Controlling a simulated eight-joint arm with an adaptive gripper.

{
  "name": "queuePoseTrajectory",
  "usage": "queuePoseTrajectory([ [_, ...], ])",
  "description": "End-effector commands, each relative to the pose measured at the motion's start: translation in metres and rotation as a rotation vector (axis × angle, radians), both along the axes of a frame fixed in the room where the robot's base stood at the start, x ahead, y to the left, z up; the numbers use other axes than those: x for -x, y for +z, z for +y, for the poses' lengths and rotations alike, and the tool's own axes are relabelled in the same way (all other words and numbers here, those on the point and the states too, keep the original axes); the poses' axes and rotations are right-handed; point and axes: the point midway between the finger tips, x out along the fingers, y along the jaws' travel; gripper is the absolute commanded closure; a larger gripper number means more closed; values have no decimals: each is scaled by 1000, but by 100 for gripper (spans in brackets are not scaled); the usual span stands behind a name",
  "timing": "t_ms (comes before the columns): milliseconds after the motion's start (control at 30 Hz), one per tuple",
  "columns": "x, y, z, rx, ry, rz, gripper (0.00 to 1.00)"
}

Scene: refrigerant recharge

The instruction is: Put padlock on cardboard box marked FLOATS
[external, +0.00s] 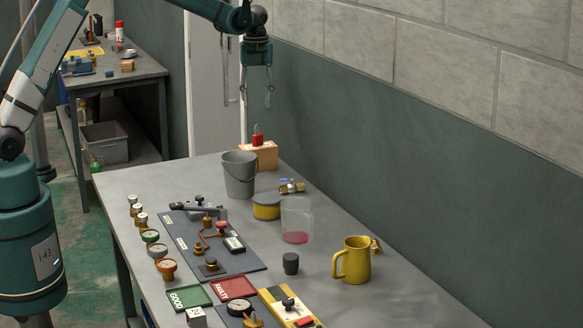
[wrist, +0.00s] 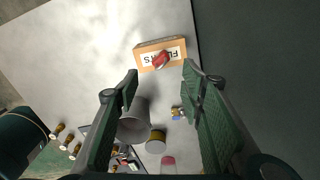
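The orange-brown cardboard box (external: 265,159) stands at the far end of the grey table, near the wall. In the wrist view the box (wrist: 146,48) shows a white label reading FLOATS, upside down. The red padlock (external: 257,140) rests on top of the box, its shackle upward; the padlock (wrist: 161,60) overlaps the label in the wrist view. My gripper (external: 259,103) is open and empty, pointing down above the padlock and apart from it. In the wrist view the spread fingers of my gripper (wrist: 160,74) lie just below the padlock in the picture.
A grey bucket (external: 239,174) stands close in front of the box. A brass fitting (external: 291,186), a yellow tin (external: 266,207) and a clear container (external: 297,218) are nearby. A yellow jug (external: 354,260) is further toward the near end. The wall runs along the table's right side.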

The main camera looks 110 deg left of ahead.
Motion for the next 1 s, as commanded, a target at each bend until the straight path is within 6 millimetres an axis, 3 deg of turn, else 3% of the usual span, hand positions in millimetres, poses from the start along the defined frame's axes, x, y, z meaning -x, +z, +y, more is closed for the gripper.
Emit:
queuePoseTrajectory([
  [267, -3, 2, -3, -2, 3, -1, 61],
  [467, -20, 17, -26, -14, 25, -9, 61],
  [667, -53, 46, -74, -40, 79, -28, 61],
  [1000, -105, 99, -182, -83, 200, -85, 61],
])
